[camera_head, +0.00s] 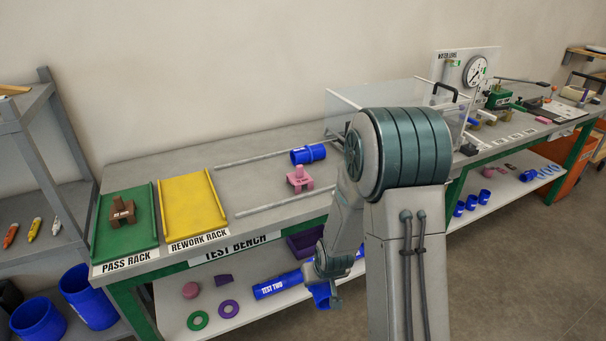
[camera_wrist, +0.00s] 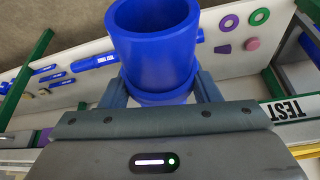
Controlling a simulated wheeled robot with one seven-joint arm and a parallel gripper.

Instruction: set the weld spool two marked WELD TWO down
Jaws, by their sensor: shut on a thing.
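My gripper (camera_head: 328,268) hangs low in front of the test bench, near the lower shelf's front edge. It is shut on a blue pipe spool (camera_head: 322,296), which shows below my jaws in the head view. In the wrist view the blue spool (camera_wrist: 153,50) is a short, wide, open-ended tube with a thicker collar. The fingers of my gripper (camera_wrist: 161,88) press it from both sides. No WELD TWO mark can be read on it. It appears clear of any surface, though its lower end is partly hidden in the head view.
The bench top (camera_head: 240,180) holds a green pass rack (camera_head: 140,243), a yellow rework rack (camera_head: 190,205), a blue pipe piece (camera_head: 308,154) and a pink block (camera_head: 299,180). The lower shelf (camera_head: 215,335) holds a blue tube (camera_head: 276,285) marked TEST and rings (camera_head: 229,308).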

